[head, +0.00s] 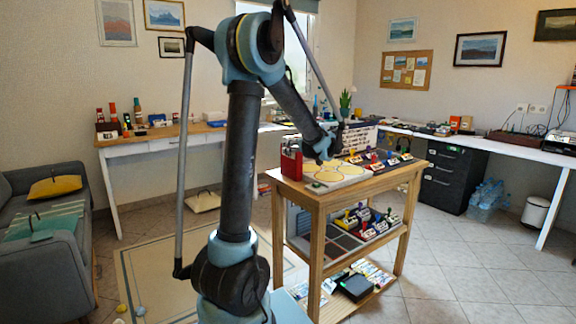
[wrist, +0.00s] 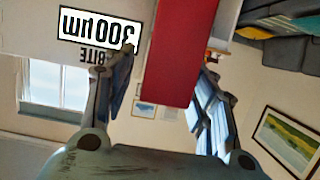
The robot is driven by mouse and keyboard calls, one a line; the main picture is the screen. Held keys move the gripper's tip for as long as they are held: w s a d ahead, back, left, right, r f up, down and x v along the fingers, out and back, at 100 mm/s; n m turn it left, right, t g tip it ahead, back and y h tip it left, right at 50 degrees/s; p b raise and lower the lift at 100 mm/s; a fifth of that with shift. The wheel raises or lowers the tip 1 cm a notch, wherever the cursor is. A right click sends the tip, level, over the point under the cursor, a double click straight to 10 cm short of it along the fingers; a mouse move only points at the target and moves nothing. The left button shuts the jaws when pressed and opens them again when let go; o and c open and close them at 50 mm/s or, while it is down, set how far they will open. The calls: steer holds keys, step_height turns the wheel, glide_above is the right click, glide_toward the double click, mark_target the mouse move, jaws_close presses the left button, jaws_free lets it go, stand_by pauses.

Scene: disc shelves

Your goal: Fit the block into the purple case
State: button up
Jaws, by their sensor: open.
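My gripper (head: 326,150) is low over the left part of the cart top in the head view. In the wrist view its two fingers (wrist: 165,72) are apart, with a plain red surface showing between them; I cannot tell if they touch it. A red box (head: 291,160) with a dark handle stands on the cart's left end, just left of my gripper. The red surface (wrist: 178,50) looks like this box. Several small coloured cases (head: 380,158) stand right of the gripper on the cart top. I cannot pick out the purple case or the block for certain.
A pale board with yellow discs (head: 330,175) lies on the cart top beneath my gripper. The wooden cart (head: 318,205) has lower shelves with more cases (head: 368,222) and a black box (head: 356,287). A white label panel (wrist: 95,30) shows beside the left finger.

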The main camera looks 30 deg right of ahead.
steer(key=shift+x, duration=0.8)
jaws_close()
steer(key=shift+r, duration=0.1)
step_height(320, 180, up, 28)
stand_by(0.4)
